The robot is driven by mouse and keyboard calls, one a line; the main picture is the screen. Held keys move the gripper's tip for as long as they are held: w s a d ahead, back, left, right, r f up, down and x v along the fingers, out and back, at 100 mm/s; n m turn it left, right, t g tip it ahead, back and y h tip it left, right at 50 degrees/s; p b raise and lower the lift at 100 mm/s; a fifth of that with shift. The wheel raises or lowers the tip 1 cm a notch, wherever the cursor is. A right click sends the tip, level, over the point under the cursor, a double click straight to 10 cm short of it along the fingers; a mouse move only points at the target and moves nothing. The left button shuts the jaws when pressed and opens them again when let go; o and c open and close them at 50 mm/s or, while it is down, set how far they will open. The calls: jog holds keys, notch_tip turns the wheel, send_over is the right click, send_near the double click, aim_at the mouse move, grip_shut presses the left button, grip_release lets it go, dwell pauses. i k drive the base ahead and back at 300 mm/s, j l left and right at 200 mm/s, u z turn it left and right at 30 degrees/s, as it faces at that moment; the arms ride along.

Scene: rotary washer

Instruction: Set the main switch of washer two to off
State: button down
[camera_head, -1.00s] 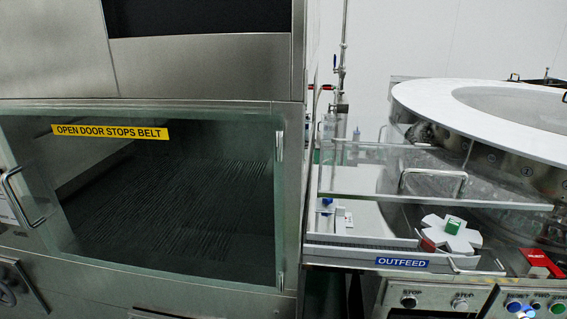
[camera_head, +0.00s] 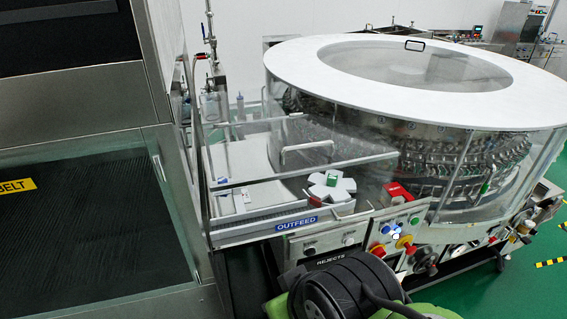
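A rotary washer (camera_head: 330,65) with a white ring top and clear guards stands right of centre. Its sloped front panel (camera_head: 385,230) carries blue and white buttons, a green one and a red one. A knob (camera_head: 405,243) with yellow and red on it sits low on this panel. I cannot tell whether it is a main switch or a stop button, nor its position. No washer number is readable. My gripper is not in view.
A large steel machine with a glass door (camera_head: 85,230) fills the left. An "OUTFEED" label (camera_head: 297,224) marks the washer's left front. Green floor (camera_head: 500,290) shows at right.

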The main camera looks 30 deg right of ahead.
aim_at(379, 252)
jog(key=z, duration=1.9)
